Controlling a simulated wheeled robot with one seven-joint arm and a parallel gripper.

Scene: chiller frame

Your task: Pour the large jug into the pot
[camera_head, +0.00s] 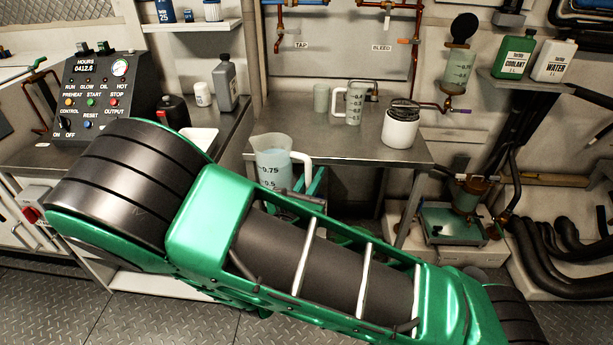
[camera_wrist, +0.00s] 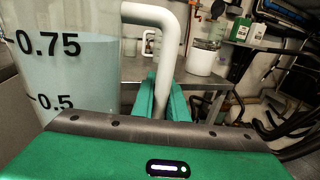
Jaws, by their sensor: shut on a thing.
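The large jug (camera_head: 270,164) is clear, with a white handle, 0.75 and 0.5 marks and pale blue liquid up to about the 0.75 mark. It is upright in front of the bench's front edge and fills the left of the wrist view (camera_wrist: 70,75). My gripper (camera_wrist: 160,98) is shut on its white handle; in the head view the green fingers (camera_head: 312,185) are partly hidden by my arm. A white pot with a dark top (camera_head: 401,130) stands on the bench's right part, apart from the jug; it also shows in the wrist view (camera_wrist: 203,62).
The steel bench (camera_head: 330,147) also bears a smaller clear jug (camera_head: 354,104) and a translucent cup (camera_head: 321,98) at the back. A clear vessel (camera_head: 457,72) on a copper pipe hangs right of the pot. A control panel (camera_head: 102,88) stands left. The bench front is clear.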

